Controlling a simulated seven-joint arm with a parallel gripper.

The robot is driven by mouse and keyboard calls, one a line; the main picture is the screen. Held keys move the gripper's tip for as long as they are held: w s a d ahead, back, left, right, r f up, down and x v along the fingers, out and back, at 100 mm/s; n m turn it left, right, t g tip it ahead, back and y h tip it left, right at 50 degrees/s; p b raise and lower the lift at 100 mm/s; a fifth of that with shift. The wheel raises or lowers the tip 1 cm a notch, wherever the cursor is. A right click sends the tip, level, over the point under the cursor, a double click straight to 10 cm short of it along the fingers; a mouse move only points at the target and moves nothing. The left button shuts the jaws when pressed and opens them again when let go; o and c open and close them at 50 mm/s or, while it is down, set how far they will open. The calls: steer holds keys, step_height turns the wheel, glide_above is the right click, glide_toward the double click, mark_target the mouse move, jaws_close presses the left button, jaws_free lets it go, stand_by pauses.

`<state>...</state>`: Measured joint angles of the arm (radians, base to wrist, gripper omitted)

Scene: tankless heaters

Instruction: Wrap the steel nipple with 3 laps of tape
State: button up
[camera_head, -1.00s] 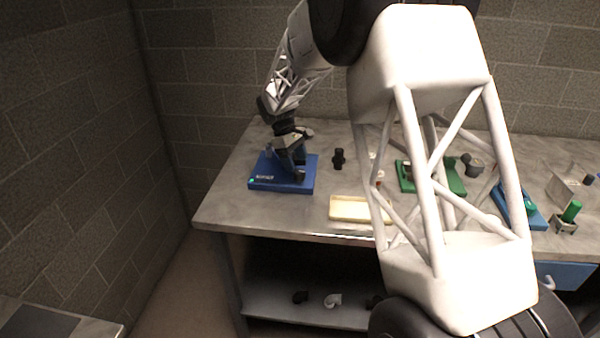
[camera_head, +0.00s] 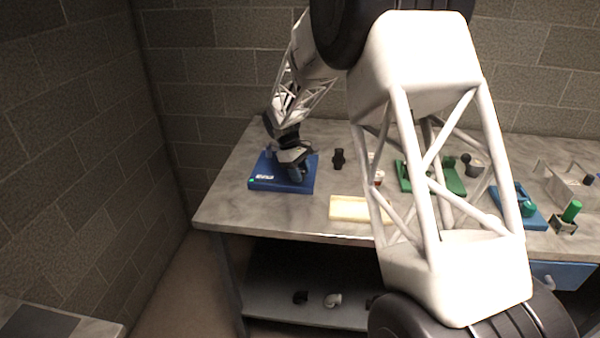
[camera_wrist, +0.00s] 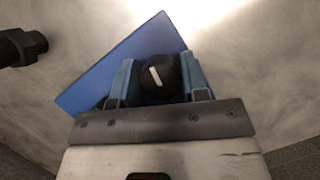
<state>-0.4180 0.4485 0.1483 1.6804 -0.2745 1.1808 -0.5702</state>
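A blue station (camera_head: 262,180) with a pale label and a small green light stands at the bench's left end. My gripper (camera_head: 296,172) is down over it. In the wrist view, the two blue fingers of my gripper (camera_wrist: 158,70) stand on either side of a round black knob (camera_wrist: 170,85) with a white mark, and appear to touch it. The station's blue plate (camera_wrist: 110,75) shows beneath. I cannot make out the steel nipple or the tape; the gripper and arm hide part of the station. A small white and red piece (camera_head: 378,177) is partly behind my arm.
A black fitting (camera_head: 338,159) stands right of the station, and also shows in the wrist view (camera_wrist: 22,46). A cream tray (camera_head: 350,209) lies at the front edge. Green fixture (camera_head: 452,181), blue fixture (camera_head: 535,218) and green-topped piece (camera_head: 571,211) are farther right. Fittings lie on the lower shelf (camera_head: 270,305).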

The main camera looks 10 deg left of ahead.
steer(key=c, duration=0.4)
steer(key=shift+o, duration=0.2)
steer(key=shift+m, duration=0.4)
steer(key=m+g+y, duration=0.1)
steer(key=m, duration=0.2)
steer(key=shift+m, duration=0.3)
steer(key=shift+s+a+m+g+y, duration=0.1)
steer(key=shift+m+g+y, duration=0.25)
steer(key=shift+m, duration=0.75)
steer(key=shift+m+g+y, duration=0.35)
steer(key=shift+m, duration=0.75)
steer(key=o, duration=0.9)
steer(key=shift+o, duration=0.2)
